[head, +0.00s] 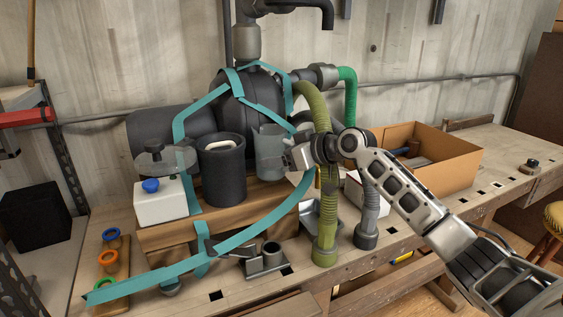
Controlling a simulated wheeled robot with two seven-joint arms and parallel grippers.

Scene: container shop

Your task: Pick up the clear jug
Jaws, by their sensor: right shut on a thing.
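The clear jug (268,160) is a translucent grey vessel near the middle of the head view, just right of a dark cylindrical container (222,178). It looks upright. My right gripper (289,155) comes in from the right and is shut on the jug's right side. The fingertips are small and partly merge with the jug. I cannot tell whether the jug's base touches the wooden block (240,203) below it. My left gripper is not in view.
A green hose (327,215) and a grey hose (366,210) stand close by my right arm. Teal straps (250,236) cross the front. A white box with a blue knob (160,204) is at left. An open cardboard box (450,165) stands at right on the workbench (410,225).

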